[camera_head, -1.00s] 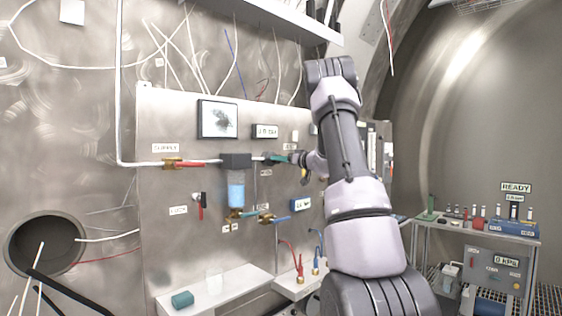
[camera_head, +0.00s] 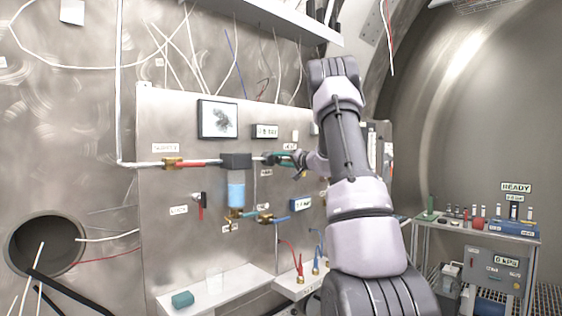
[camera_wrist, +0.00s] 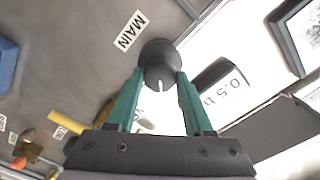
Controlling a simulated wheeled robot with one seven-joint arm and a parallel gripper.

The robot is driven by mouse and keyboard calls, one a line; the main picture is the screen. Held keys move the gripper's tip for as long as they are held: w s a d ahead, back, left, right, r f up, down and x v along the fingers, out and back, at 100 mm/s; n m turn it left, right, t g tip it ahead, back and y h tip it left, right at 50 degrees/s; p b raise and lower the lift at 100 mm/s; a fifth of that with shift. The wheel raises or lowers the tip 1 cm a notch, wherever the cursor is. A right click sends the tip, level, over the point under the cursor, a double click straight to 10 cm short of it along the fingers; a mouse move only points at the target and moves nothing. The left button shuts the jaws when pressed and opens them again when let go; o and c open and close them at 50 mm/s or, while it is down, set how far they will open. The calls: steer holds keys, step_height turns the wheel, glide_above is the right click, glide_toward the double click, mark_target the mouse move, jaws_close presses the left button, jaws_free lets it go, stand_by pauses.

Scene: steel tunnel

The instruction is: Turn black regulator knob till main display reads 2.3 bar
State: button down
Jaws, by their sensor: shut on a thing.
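The black regulator knob (camera_wrist: 160,58) is round with a white index line, which points toward the bottom of the wrist view. My gripper (camera_wrist: 160,74) has its two green fingers closed on opposite sides of the knob. A label reading MAIN (camera_wrist: 131,31) is beside it. A display (camera_wrist: 230,86) on the other side reads 0.5 b, its end cut off or hidden. In the head view my gripper (camera_head: 282,158) is at the panel's pipe line, below a small display (camera_head: 265,131) whose digits are too blurred to read surely. The knob is mostly hidden there.
White shelves below hold a teal block (camera_head: 182,299). A bench (camera_head: 425,232) stands at the right.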

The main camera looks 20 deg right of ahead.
steer(key=m, duration=0.4)
steer(key=shift+m, duration=0.3)
steer(key=m, duration=1)
steer(key=shift+f, duration=0.1)
steer(key=m, duration=0.4)
steer(key=shift+m, duration=0.3)
steer(key=m, duration=1.3)
steer(key=shift+f+m, duration=0.1)
steer(key=shift+m, duration=0.2)
steer(key=m, duration=0.4)
steer(key=shift+m, duration=0.3)
